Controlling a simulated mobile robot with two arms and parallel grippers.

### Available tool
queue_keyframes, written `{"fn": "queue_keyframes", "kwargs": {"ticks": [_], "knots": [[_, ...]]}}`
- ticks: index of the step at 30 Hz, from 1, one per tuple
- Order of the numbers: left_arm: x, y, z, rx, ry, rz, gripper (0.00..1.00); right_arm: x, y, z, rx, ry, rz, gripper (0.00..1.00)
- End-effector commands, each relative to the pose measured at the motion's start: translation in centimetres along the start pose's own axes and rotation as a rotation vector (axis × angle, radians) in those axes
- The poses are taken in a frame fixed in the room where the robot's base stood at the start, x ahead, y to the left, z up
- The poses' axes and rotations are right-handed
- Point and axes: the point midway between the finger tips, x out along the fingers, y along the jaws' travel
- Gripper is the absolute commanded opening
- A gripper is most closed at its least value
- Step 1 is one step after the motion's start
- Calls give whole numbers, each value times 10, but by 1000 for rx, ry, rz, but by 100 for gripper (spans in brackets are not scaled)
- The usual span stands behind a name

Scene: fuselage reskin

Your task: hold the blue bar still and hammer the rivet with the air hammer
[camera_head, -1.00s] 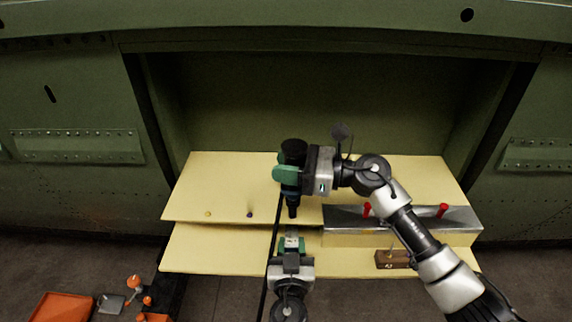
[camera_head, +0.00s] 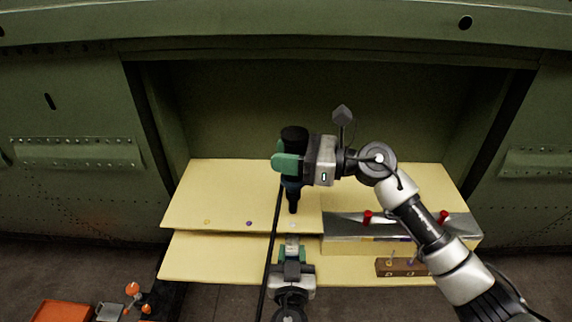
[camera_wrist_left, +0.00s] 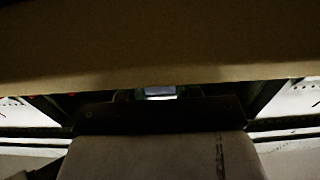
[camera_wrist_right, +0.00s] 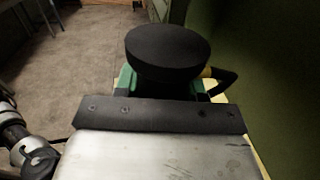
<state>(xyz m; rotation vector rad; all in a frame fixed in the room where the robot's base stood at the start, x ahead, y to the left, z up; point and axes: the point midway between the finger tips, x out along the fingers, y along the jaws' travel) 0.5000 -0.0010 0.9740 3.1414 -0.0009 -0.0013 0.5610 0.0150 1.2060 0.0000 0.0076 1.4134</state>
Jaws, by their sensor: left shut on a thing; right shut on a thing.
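The air hammer (camera_head: 293,190) is a dark upright tool with a round black top, which also shows in the right wrist view (camera_wrist_right: 168,52). My right gripper (camera_head: 289,164) is shut on it, and its tip points down above the front edge of the upper yellow panel (camera_head: 240,190). A small pale spot (camera_head: 292,226) just below the tip may be the rivet; I cannot tell. My left gripper (camera_head: 291,252) is lower, at the panel edge, shut on a small greyish block, probably the blue bar (camera_head: 292,241). In the left wrist view, the panel hides most of the bar.
A yellow dot (camera_head: 207,222) and a purple dot (camera_head: 249,223) lie along the panel's front edge. A metal-topped box with red pins (camera_head: 368,217) and a brown block (camera_head: 395,268) stand to the right. A black hose (camera_head: 272,240) hangs from the hammer. Green fuselage walls surround the opening.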

Motion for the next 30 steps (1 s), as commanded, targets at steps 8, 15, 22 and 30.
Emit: {"fn": "queue_keyframes", "kwargs": {"ticks": [8,15,22,30], "knots": [[0,-1,-1,1,2,-2,0,0,0,18,-6,-7,0,7],[0,-1,-1,1,1,-2,40,0,0,18,-6,-7,-1,7],[0,-1,0,1,0,-1,64,0,0,18,-6,-7,-1,7],[-3,0,0,1,-1,0,64,0,0,18,-5,-8,-1,7]]}}
